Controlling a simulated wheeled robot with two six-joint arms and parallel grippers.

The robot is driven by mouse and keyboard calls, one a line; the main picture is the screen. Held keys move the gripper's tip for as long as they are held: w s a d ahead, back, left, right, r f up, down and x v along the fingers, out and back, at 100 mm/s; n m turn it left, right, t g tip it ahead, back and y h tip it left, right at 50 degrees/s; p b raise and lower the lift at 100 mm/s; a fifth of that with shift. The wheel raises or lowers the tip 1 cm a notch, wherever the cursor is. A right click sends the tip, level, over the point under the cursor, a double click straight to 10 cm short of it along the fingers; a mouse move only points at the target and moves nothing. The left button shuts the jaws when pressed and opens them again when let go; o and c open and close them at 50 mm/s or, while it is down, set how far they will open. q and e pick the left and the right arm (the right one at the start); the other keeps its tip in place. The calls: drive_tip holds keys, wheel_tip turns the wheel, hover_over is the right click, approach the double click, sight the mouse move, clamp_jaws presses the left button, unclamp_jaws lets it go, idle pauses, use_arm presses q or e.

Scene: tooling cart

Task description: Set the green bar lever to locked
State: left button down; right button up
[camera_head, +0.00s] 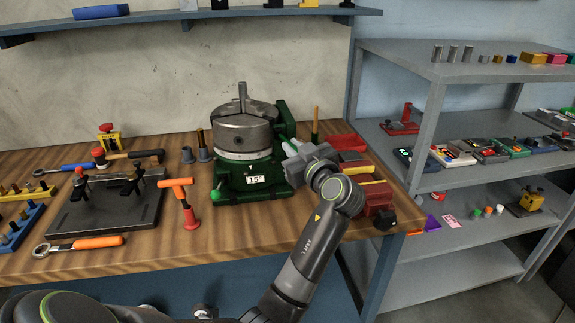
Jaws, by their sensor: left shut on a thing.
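A green rotary table (225,182) with a grey three-jaw chuck (242,131) on top stands at the middle of the bench. A plate on its front reads 15°. My left gripper (290,149) is at the right side of this fixture, its fingers shut at the green bar lever there. The fingers and gripper body hide most of the lever, so its exact angle cannot be told. A small green-tipped handle (216,191) shows at the fixture's lower left. My right gripper is not in view.
An orange-handled tool (184,202) stands left of the fixture. Red vise-like parts (378,194) stand close right of my gripper. A grey shelf rack (465,70) stands further right.

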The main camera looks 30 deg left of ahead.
use_arm(q)
drive_tip(key=shift+w+d+n+g+y+b, duration=0.15)
drive_tip(key=shift+w+n+g+y+b, duration=0.15)
drive_tip(key=shift+n+g+y+b, duration=0.4)
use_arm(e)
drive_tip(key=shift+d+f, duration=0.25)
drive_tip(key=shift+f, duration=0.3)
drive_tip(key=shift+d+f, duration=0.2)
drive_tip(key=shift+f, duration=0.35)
use_arm(q)
drive_tip(key=shift+r, duration=0.1)
drive_tip(key=c, duration=1.6)
unclamp_jaws()
drive_tip(key=shift+o, duration=0.6)
drive_tip(key=shift+w, duration=0.1)
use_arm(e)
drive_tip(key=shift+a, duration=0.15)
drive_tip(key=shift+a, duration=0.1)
